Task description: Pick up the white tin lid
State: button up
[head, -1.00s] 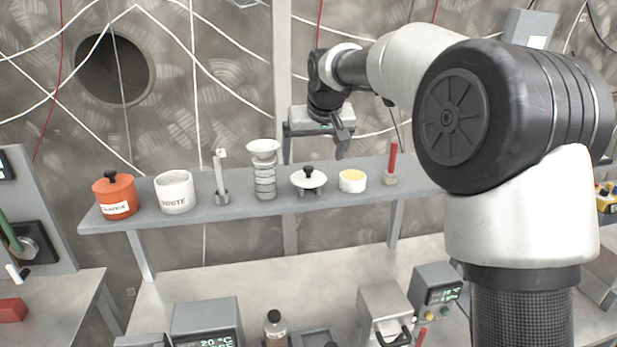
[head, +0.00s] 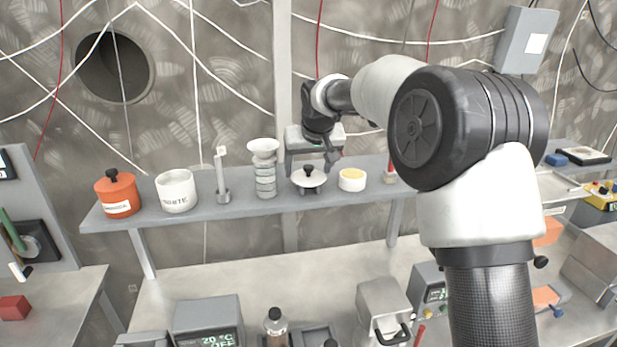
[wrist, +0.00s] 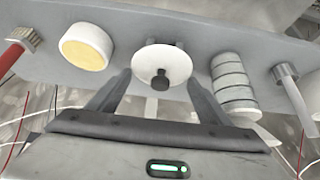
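The white tin lid (head: 312,183) is a shallow white disc with a black knob, resting on a small stand on the grey shelf. It also shows in the wrist view (wrist: 160,58), knob toward my gripper. My gripper (head: 311,163) is open and empty, just above and behind the lid in the head view. In the wrist view its two fingers (wrist: 159,77) point at the lid, one on either side of the knob; I cannot tell whether they touch the lid. The lidless white tin (head: 176,192) with a label stands further left on the shelf.
On the shelf (head: 235,208) a stack of grey rings with a white dish (head: 264,165) stands close left of the lid, and a round white pot with yellow top (head: 352,180) close right. An orange lidded tin (head: 118,196) is far left. A grey post rises behind.

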jog(key=c, duration=0.4)
jog(key=shift+c, duration=0.2)
jog(key=shift+r, duration=0.15)
